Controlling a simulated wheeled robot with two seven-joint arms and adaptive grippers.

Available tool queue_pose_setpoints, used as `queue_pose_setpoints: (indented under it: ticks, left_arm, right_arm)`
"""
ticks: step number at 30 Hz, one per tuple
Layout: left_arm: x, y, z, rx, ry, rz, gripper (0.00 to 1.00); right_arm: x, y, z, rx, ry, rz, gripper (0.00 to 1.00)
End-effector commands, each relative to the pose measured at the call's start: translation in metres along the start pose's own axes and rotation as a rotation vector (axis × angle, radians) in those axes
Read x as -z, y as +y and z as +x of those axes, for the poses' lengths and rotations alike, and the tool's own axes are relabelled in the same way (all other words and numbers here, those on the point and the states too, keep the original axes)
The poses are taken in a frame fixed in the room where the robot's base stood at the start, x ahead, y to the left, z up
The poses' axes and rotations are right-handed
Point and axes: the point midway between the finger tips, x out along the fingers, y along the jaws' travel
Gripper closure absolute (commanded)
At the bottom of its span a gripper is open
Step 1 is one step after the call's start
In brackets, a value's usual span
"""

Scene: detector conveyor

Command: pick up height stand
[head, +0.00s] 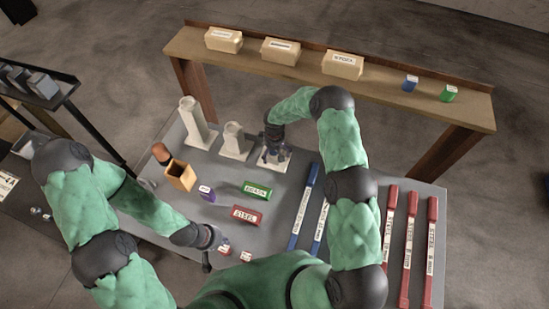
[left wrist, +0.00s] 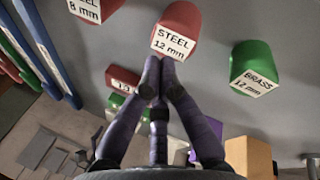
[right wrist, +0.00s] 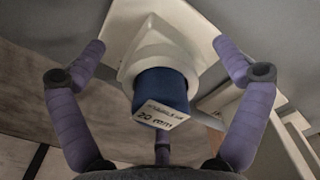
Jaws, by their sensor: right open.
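A low white stand (right wrist: 155,45) with a square base and a blue labelled piece (right wrist: 160,97) at its top, reading "20 mm", fills the middle of the right wrist view. The rest of its label is unclear. In the head view its base (head: 284,164) shows under my right gripper (head: 272,150). My right gripper is open, with fingers on both sides of the stand and visible gaps to it. Two taller white stands (head: 196,122) (head: 234,141) stand to the left. My left gripper (left wrist: 160,68) is shut and empty, its fingertips together near a red STEEL 12 mm block (left wrist: 178,25).
A green BRASS block (head: 257,190), a red STEEL block (head: 247,216), a purple block (head: 206,192) and an orange open box (head: 180,175) lie on the grey table (head: 280,212). Blue and red bars lie to the right. A wooden shelf (head: 388,78) stands behind.

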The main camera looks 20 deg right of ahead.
Motion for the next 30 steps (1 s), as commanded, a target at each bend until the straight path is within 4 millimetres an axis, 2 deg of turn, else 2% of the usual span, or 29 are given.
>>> queue_pose_setpoints:
  ticks: [1,4,13,14,22,23,30]
  left_arm:
    - [-0.001,-0.002,0.005,0.001,-0.004,-0.003,1.00]
    - [-0.001,-0.003,0.008,0.001,-0.004,-0.003,1.00]
    - [-0.002,-0.004,0.010,0.002,-0.005,-0.008,1.00]
    - [-0.002,-0.004,0.010,0.002,-0.005,-0.008,1.00]
    - [-0.001,-0.005,0.011,0.002,-0.005,-0.010,1.00]
    - [-0.002,-0.005,0.011,0.002,-0.005,-0.009,1.00]
    - [-0.001,-0.005,0.011,0.002,-0.005,-0.009,1.00]
  right_arm:
    - [0.000,0.001,0.009,-0.001,0.001,0.000,0.01]
    - [0.000,0.001,0.019,-0.001,0.000,0.001,0.01]
    - [0.000,0.001,0.024,-0.001,0.001,0.001,0.01]
    - [0.000,0.001,0.025,-0.001,0.001,0.001,0.04]
    - [0.000,0.000,0.025,0.000,0.000,0.000,0.80]
    - [-0.001,0.000,0.026,0.000,0.000,0.000,0.85]
    - [-0.001,0.000,0.026,0.000,-0.001,0.000,0.85]
